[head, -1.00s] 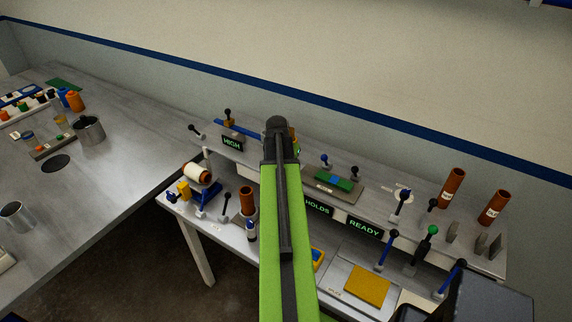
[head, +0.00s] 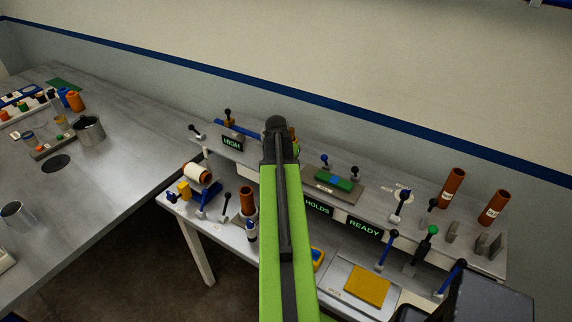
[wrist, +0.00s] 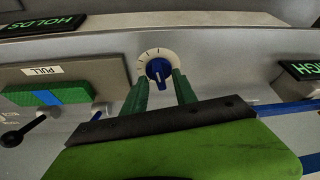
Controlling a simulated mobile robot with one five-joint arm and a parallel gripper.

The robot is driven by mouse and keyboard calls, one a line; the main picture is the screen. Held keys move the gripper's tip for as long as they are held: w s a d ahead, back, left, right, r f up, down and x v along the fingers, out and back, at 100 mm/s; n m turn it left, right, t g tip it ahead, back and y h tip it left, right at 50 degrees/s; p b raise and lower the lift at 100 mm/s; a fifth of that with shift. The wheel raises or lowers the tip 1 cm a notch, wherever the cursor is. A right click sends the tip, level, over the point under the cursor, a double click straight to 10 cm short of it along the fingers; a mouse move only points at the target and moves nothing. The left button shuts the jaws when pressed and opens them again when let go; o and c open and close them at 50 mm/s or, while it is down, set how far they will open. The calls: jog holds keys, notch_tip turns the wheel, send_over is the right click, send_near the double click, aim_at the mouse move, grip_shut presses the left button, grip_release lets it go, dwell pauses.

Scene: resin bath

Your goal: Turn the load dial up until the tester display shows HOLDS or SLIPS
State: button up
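The load dial (wrist: 158,72) is a blue knob on a pale round scale with dark tick marks, in the wrist view. My gripper (wrist: 161,75) has its two green fingers apart, one on each side of the knob, with a small gap seeming to show beside it. The arm hides the dial in the head view. The tester display (head: 317,206) reads HOLDS in green in the head view; it also shows upside down in the wrist view (wrist: 46,25).
A display (head: 232,142) reads HIGH and another display (head: 365,228) reads READY. A green and blue block (wrist: 45,96) lies by a PULL label in the wrist view. Several levers and brown tubes (head: 452,188) stand on the bench to the right.

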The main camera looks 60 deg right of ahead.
jog(key=p+v, duration=1.6)
jog(key=v, duration=0.1)
jog(key=shift+r, duration=0.25)
jog(key=w+a+f+n+t+y+b, duration=0.1)
jog(key=w+a+f+n+b, duration=0.1)
jog(key=w+a+f+b, duration=0.45)
jog(key=w+a+f+n+b, duration=0.2)
jog(key=w+a+f+b, duration=0.2)
jog(key=w+a, duration=0.5)
jog(key=w+a+f+n+t+y+b, duration=0.15)
jog(key=w+a+f+b, duration=0.3)
jog(key=a, duration=0.55)
jog(key=w+a+f+n+g+b, duration=0.1)
jog(key=a+f+n+b, duration=0.3)
jog(key=a, duration=0.6)
jog(key=w+a+f+n+b, duration=0.15)
jog(key=a+f+b, duration=0.3)
jog(key=a, duration=0.55)
jog(key=s+a+f+n+g+y, duration=0.2)
jog(key=s+a+n, duration=0.2)
jog(key=s+a, duration=0.1)
jog(key=shift+s+a+n, duration=0.3)
jog(key=shift+s+a, duration=0.05)
jog(key=shift+a, duration=0.4)
